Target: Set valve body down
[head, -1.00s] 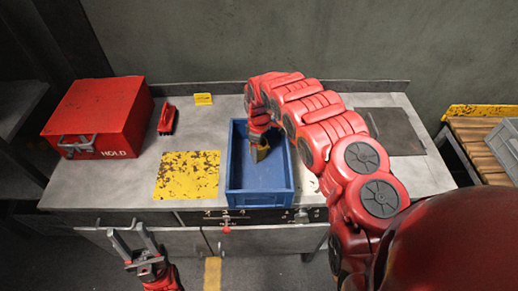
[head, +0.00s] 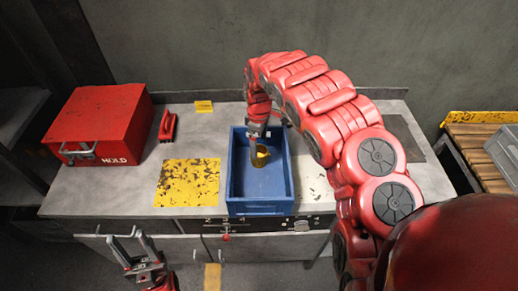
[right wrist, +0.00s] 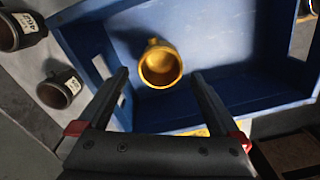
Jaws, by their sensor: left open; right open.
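The valve body, a brass-yellow hollow piece (head: 261,155), is inside the blue crate (head: 231,180) on the bench. In the right wrist view the valve body (right wrist: 160,66) stands against the crate's blue interior, its round opening facing the camera. My right gripper (head: 259,139) is over the crate, pointing down at the valve body. In the right wrist view its fingers (right wrist: 160,76) are spread apart, with the valve body beyond and between the tips; contact cannot be told. My left gripper (head: 126,240) is open and empty in front of the bench, at lower left.
A yellow worn plate (head: 187,183) lies left of the crate. A grey crate (head: 506,150) sits on a pallet at right. Dark labelled cylinders (right wrist: 60,90) show beside the crate.

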